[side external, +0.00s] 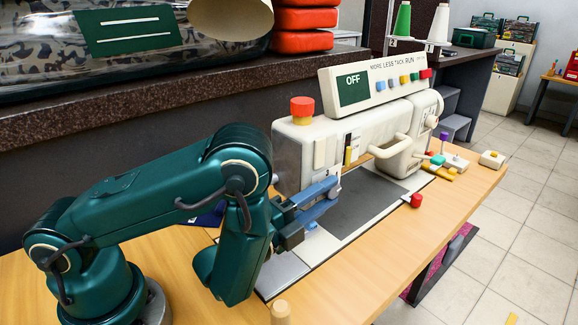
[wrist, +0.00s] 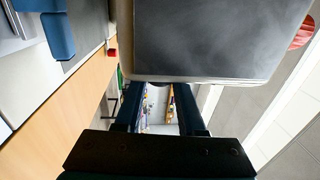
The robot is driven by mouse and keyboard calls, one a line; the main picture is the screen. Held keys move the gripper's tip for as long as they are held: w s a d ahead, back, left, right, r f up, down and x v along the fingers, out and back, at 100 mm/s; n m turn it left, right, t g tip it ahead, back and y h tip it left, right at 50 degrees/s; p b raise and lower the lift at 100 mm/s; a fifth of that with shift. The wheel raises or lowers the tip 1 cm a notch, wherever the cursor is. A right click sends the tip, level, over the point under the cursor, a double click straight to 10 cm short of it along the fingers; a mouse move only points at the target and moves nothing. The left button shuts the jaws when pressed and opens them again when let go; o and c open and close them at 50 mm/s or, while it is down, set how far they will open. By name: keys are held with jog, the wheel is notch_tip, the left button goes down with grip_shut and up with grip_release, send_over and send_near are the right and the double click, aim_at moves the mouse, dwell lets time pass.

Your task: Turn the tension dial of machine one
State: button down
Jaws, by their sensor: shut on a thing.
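Machine one looks to be the cream sewing machine (side external: 350,135), with an "OFF" sign panel (side external: 375,85) on top. A red-and-yellow knob (side external: 302,110) stands on its near top end. My gripper (side external: 328,194), with blue fingers, is at the near end of the machine's head, low down. In the wrist view, the machine's dark, shiny end face (wrist: 215,40) fills the top, and my gripper's fingertips (wrist: 160,88) meet its lower edge. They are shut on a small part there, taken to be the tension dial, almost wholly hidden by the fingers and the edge.
The wooden table (side external: 430,225) carries a small red-capped piece (side external: 416,201), several coloured pieces by the machine's far end and a wooden peg (side external: 281,312) in front. A dark counter (side external: 130,90) with a bagged comforter (side external: 60,45) stands behind. The table's front right is clear.

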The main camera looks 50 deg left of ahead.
aim_at(326, 195)
jog(key=shift+a, duration=0.2)
jog(key=c, duration=0.5)
grip_release()
jog(key=shift+d, duration=0.1)
jog(key=s, duration=0.3)
jog(key=shift+s+d+f, duration=0.1)
jog(key=shift+s+f, duration=0.15)
jog(key=shift+s, duration=0.8)
